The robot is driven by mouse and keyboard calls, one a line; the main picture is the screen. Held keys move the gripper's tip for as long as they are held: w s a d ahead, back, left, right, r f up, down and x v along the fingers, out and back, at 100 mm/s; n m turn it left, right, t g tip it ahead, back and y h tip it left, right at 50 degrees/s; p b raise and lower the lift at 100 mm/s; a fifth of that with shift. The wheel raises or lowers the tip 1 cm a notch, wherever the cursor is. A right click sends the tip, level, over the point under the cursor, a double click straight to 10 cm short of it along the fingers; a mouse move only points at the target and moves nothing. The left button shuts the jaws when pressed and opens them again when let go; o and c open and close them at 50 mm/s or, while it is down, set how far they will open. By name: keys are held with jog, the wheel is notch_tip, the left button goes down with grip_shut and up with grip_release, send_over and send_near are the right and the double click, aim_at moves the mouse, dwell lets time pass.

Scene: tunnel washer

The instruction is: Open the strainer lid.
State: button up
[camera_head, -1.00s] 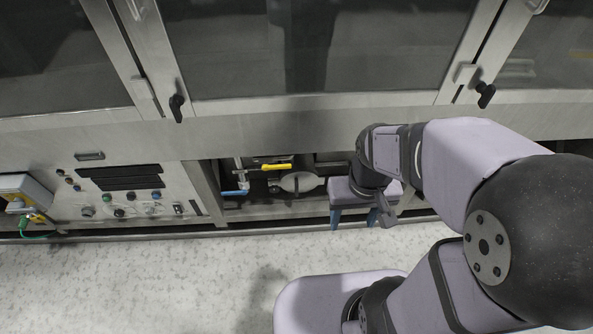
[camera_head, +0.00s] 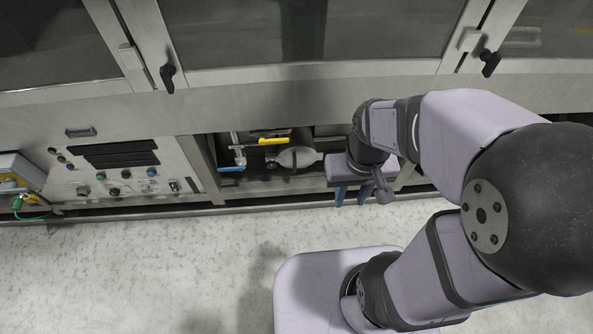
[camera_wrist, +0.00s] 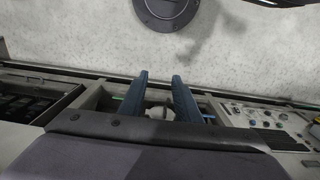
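A pale rounded body (camera_head: 299,157), apparently the strainer, sits in the low open bay under the machine in the head view. Its lid cannot be told apart at this size. My gripper (camera_head: 351,201) is just to its right, in front of the bay. Its two blue fingers are apart with nothing between the tips. In the wrist view the open gripper (camera_wrist: 160,76) has both fingers spread; a pale, partly hidden shape (camera_wrist: 157,104) shows behind them, within the bay.
A yellow handle (camera_head: 273,141) and a blue handle (camera_head: 231,169) sit on pipework left of the pale body. A control panel (camera_head: 115,178) stands farther left. Black latches (camera_head: 168,79) stick out from the doors above.

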jog(key=s+f+g+b, duration=0.2)
jog(key=s+f+b, duration=0.1)
jog(key=f+b, duration=1.9)
jog(key=s+f+g+b, duration=0.25)
jog(key=f+b, duration=1.45)
jog(key=f, duration=1)
jog(key=n+t+y+b, duration=0.25)
jog(key=t+b, duration=1.15)
jog(key=t, duration=0.8)
send_near(295, 165)
jog(key=shift+m+y, duration=0.25)
jog(key=shift+y, duration=0.2)
jog(key=shift+w+a+f+b, duration=0.15)
jog(key=shift+w+b, duration=0.3)
jog(key=shift+w, duration=0.85)
jog(key=shift+w+a+f+b, duration=0.1)
jog(key=shift+w+b, duration=0.4)
jog(key=shift+w, duration=0.8)
jog(key=shift+w+a+f+b, duration=0.15)
jog(key=shift+w+b, duration=0.3)
jog(key=shift+w, duration=0.85)
jog(key=shift+r, duration=0.1)
grip_shut()
